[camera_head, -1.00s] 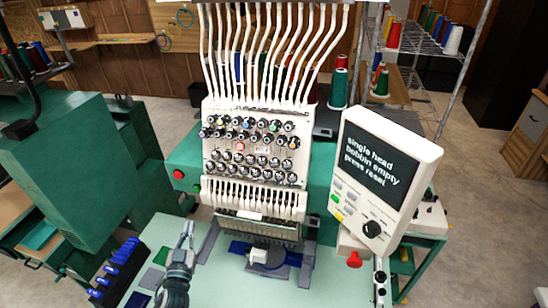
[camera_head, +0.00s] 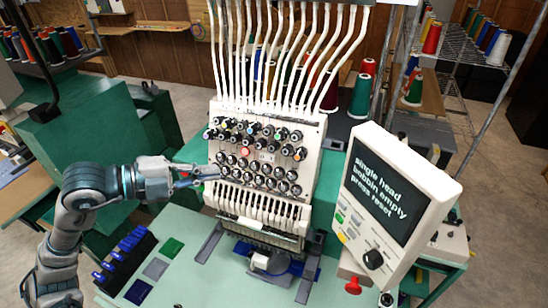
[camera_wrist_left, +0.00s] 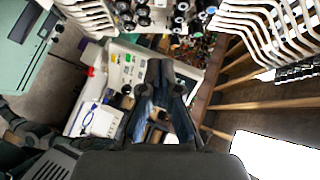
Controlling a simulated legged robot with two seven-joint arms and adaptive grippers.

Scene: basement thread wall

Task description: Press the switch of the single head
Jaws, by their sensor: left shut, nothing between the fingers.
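The single-head embroidery machine (camera_head: 262,195) stands in the middle of the head view. Its tilted control panel (camera_head: 395,190), at the right, reads "single head bobbin empty press reset". The panel has a green key (camera_head: 339,218), a yellow key and a black dial (camera_head: 373,259). A red knob (camera_head: 352,285) sits below it. My left gripper (camera_head: 212,177) is shut and empty beside the left of the needle head; whether it touches is unclear. Its fingers (camera_wrist_left: 163,90) show in the left wrist view, with the panel keys (camera_wrist_left: 124,66) behind them. My right gripper is not in view.
The pale green machine table (camera_head: 190,240) holds a black rack with blue pieces (camera_head: 122,257) and coloured patches. White thread tubes (camera_head: 285,60) rise above the head. A wire shelf of thread cones (camera_head: 455,60) stands behind right.

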